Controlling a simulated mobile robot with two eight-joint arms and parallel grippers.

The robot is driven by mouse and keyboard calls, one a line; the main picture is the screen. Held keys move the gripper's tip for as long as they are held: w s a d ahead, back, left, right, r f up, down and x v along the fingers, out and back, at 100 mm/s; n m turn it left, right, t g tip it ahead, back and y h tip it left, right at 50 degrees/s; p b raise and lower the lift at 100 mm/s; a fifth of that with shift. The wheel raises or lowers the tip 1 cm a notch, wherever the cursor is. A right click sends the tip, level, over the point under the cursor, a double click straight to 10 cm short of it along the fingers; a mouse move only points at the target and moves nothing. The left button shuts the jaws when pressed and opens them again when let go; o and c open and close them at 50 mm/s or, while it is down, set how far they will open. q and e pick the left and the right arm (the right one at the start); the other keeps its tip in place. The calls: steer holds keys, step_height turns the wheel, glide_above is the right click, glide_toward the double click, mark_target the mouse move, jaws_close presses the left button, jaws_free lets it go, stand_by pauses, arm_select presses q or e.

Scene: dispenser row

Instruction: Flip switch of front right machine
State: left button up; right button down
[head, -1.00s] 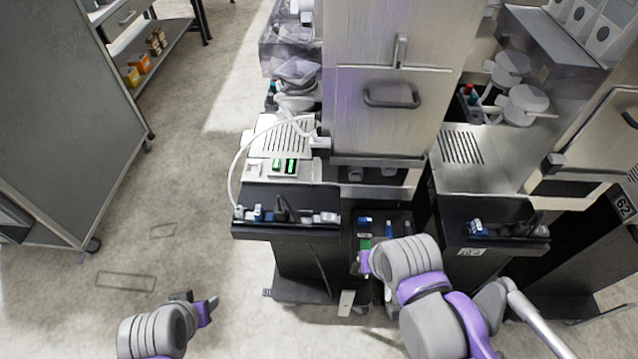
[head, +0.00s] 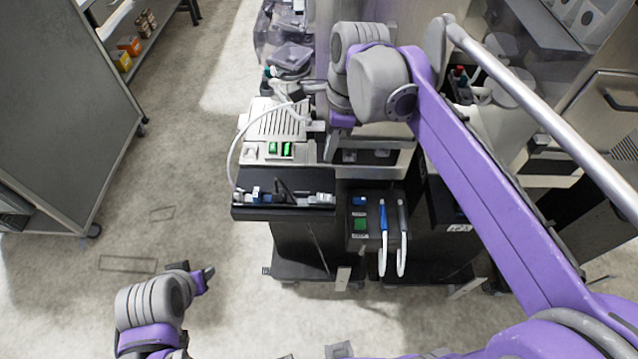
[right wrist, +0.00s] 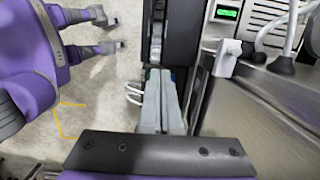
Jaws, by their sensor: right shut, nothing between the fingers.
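A steel machine (head: 280,120) with a grooved top stands at the centre. On its panel are two small green-lit pieces (head: 280,149) that look like switches; one also shows in the right wrist view (right wrist: 227,13). The machine to its right is mostly hidden behind my right arm. My right gripper (right wrist: 163,85) is shut and empty, its fingers pointing along the black front shelf (right wrist: 178,40). In the head view its fingertips are hidden. My left gripper (head: 193,270) is open and empty over the floor, away from the machines.
A low black compartment (head: 372,215) holds a green piece (head: 360,224), a blue one and two hanging wands (head: 392,240). A white hose (head: 236,160) arcs beside the machine. A grey cabinet (head: 60,110) stands at left. The floor between is clear.

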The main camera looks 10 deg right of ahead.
mark_target(318, 194)
stand_by(0.3)
arm_select(q)
steer(key=shift+s+f, duration=0.15)
steer(key=shift+f, duration=0.15)
arm_select(e)
steer(key=f, duration=0.4)
steer(key=a+f, duration=0.1)
steer(key=f, duration=0.4)
steer(key=a+f, duration=0.1)
steer(key=f, duration=0.3)
steer(key=shift+w+f, duration=0.3)
steer(key=shift+f, duration=0.1)
steer(key=shift+a, duration=0.1)
steer(key=shift+a+f+h+b, duration=0.15)
steer(key=shift+f+h+b, duration=0.3)
steer(key=shift+h+b, duration=0.1)
steer(key=shift+s+r, duration=0.1)
steer(key=shift+r, duration=0.05)
arm_select(q)
steer(key=shift+s+f, duration=0.2)
steer(key=shift+f, duration=0.2)
